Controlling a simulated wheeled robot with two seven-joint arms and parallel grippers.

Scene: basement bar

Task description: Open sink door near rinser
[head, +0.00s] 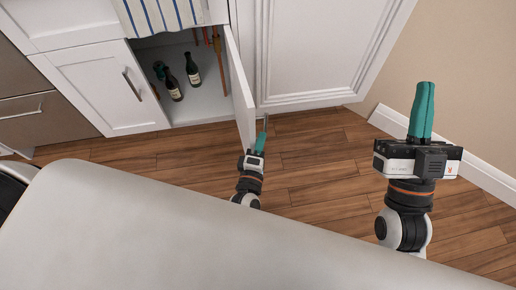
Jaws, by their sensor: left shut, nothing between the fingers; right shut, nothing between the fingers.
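The white sink cabinet door (241,95) stands open, swung outward toward me from its right-hand side. Inside the cabinet (208,105) I see dark bottles (193,69) and several orange pipes or handles at the back. My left gripper (264,124) is shut and empty, just to the right of the open door's near edge; I cannot tell whether it touches the door. My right gripper (423,100) is shut and empty, raised at the right, well away from the door. The rinser is not identifiable in this view.
A closed white door with a metal handle (132,84) is left of the opening. A striped towel (158,14) hangs above it. A white panel (325,45) is to the right, then a beige wall (465,75). Wooden floor (320,170) is clear in front.

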